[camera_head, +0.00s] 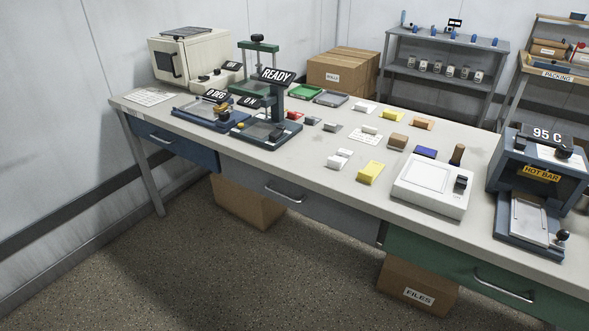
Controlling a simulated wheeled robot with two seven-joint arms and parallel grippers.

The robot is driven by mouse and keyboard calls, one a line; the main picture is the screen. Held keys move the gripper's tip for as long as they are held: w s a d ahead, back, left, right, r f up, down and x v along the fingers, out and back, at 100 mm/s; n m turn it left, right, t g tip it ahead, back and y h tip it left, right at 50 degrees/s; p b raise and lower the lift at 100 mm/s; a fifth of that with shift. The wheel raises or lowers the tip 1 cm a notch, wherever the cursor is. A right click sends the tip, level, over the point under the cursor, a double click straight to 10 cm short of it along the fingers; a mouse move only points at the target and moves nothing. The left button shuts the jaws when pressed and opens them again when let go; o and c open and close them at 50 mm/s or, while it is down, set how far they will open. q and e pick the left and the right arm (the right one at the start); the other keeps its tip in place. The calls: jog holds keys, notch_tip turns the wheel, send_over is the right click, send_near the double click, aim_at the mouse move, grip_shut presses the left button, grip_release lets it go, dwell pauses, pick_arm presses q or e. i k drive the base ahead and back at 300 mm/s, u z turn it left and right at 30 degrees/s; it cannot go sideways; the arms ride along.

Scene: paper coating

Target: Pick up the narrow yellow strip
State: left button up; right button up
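Two yellow pieces lie on the long table. One yellow block (371,173) is near the front edge in the middle, left of the white scale-like device. A flatter yellow piece (393,113) lies farther back, between a white piece and an orange-brown piece. Both look blocky and small at this distance; I cannot tell which one is the narrow yellow strip. Neither of my grippers is in view, and nothing touches the yellow pieces.
The table (315,168) also holds white pieces (338,160), a brown block (397,141) and a blue piece (425,152). A white device (433,186) and the hot bar machine (535,190) stand right. A green press (262,95) stands left. Bare tabletop surrounds the front yellow block.

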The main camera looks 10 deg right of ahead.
aim_at(372, 168)
jog(key=u, duration=0.8)
jog(key=i, duration=1.15)
jog(key=z, duration=1)
